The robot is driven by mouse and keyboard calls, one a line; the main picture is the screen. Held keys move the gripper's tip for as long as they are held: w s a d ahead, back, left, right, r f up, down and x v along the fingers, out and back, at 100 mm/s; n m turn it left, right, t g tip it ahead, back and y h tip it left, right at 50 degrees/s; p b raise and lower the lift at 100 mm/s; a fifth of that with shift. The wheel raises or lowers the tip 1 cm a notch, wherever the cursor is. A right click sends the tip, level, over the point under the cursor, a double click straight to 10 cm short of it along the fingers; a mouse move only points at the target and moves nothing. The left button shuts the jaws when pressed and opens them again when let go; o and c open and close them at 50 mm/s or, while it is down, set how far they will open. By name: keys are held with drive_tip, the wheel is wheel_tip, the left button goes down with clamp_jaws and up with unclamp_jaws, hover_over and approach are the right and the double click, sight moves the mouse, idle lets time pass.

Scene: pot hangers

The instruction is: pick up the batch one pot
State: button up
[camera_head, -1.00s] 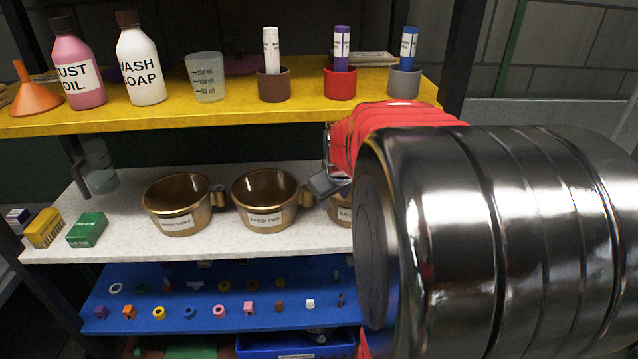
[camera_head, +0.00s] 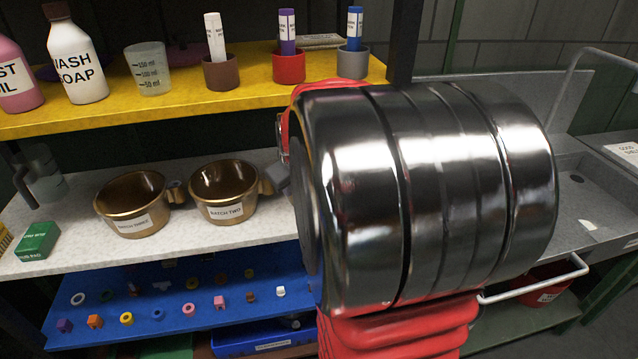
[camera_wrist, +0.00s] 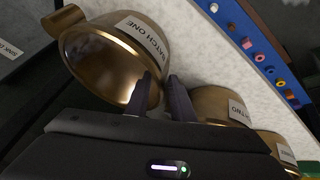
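The batch one pot (camera_wrist: 100,50) is a brass-coloured pot with a white label and a side handle, at upper left in the wrist view. It is hidden behind my arm in the head view. My gripper (camera_wrist: 160,80) has its two dark fingers apart at the right edge of this pot. The left finger overlaps the rim and the right finger is just outside the wall, on the batch two side. I cannot tell whether either finger touches the pot. In the head view, only a grey part of my gripper (camera_head: 277,178) shows beside the batch two pot.
The batch two pot (camera_head: 224,190) and batch three pot (camera_head: 133,204) stand left on the white shelf (camera_head: 75,235). The yellow shelf (camera_head: 120,116) above holds bottles and pen cups. A blue shelf (camera_head: 185,325) with small parts lies below. A sink (camera_head: 590,185) is at right.

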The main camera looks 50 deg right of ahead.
clamp_jaws()
drive_tip(key=shift+r, duration=0.1)
idle(0.9)
